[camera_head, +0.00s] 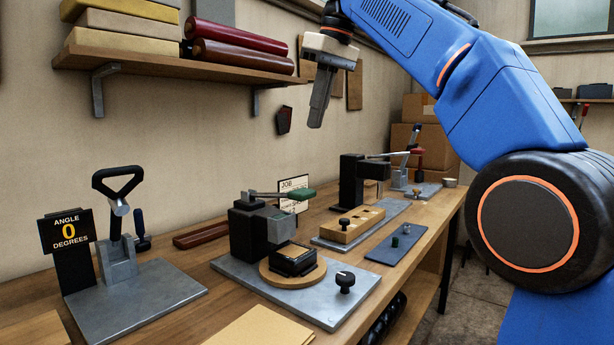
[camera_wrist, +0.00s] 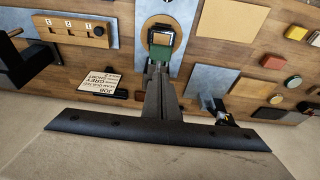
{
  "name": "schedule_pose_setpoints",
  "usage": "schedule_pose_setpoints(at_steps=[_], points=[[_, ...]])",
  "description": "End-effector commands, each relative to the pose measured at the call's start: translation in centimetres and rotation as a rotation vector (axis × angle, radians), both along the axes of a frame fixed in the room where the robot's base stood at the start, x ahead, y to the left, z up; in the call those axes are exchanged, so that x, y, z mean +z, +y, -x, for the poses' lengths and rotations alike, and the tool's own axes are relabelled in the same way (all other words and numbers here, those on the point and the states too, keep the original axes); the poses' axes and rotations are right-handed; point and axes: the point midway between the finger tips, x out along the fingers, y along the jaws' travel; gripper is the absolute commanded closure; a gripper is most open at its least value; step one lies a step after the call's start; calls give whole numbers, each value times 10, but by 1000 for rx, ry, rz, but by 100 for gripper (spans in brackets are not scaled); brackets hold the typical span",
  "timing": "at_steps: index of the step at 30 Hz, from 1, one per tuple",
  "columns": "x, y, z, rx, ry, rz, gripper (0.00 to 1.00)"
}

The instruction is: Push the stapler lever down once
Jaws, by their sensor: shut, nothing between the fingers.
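Several bench tools with levers stand on the workbench; none is labelled a stapler, so I cannot tell for sure which one it is. The nearest to my gripper is a black-and-grey press (camera_head: 255,230) with a raised, green-tipped lever (camera_head: 301,194), above a round wooden disc (camera_head: 293,278) bearing a black block. In the wrist view the green tip (camera_wrist: 162,54) shows just beyond my fingertips. My gripper (camera_head: 316,122) is shut and empty, pointing down, in the air above this press and apart from it.
At left stands a D-handled tool (camera_head: 117,215) beside an "ANGLE 0 DEGREES" sign (camera_head: 67,232). Behind are another lever tool (camera_head: 358,185) with a wooden block (camera_head: 352,226), and a red-tipped one (camera_head: 417,152). A job card (camera_head: 293,190) stands behind the green lever. A shelf (camera_head: 170,66) overhangs the left.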

Motion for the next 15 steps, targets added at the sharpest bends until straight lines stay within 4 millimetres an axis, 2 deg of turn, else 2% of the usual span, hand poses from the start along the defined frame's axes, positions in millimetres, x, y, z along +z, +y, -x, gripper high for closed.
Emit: schedule_pose_setpoints(at_steps=[7, 15], points=[[-9, 2, -1, 0, 2, 1, 100], [-44, 10, -7, 0, 3, 2, 100]])
